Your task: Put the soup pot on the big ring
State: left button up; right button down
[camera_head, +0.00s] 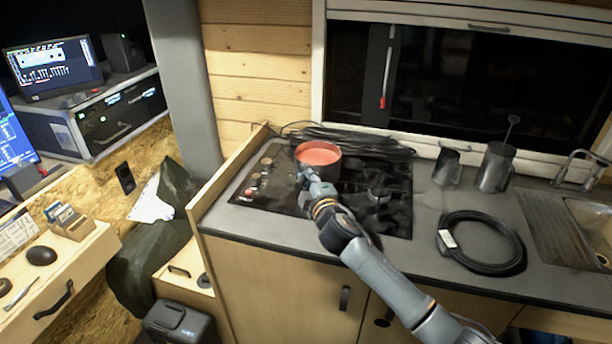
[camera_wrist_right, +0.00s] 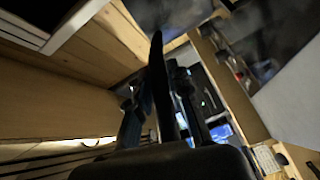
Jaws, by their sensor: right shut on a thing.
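In the right wrist view a thin dark part of the pot (camera_wrist_right: 159,85) stands between the fingers. A burner (camera_head: 378,193) shows to the right of the pot. The big ring cannot be made out for sure; the pot and my arm cover part of the hob. My left gripper is out of view.
Hob knobs (camera_head: 257,178) line the left side. A black cable (camera_head: 350,138) lies behind the hob.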

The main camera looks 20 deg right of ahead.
jog(key=c, duration=1.3)
grip_release()
jog(key=shift+o, duration=0.2)
jog(key=shift+s, duration=0.1)
jog(key=shift+r, duration=0.15)
jog(key=shift+s, duration=0.25)
jog(key=s+b, duration=0.1)
jog(key=s, duration=1)
jog(key=shift+s+r, duration=0.15)
jog(key=shift+s, duration=0.1)
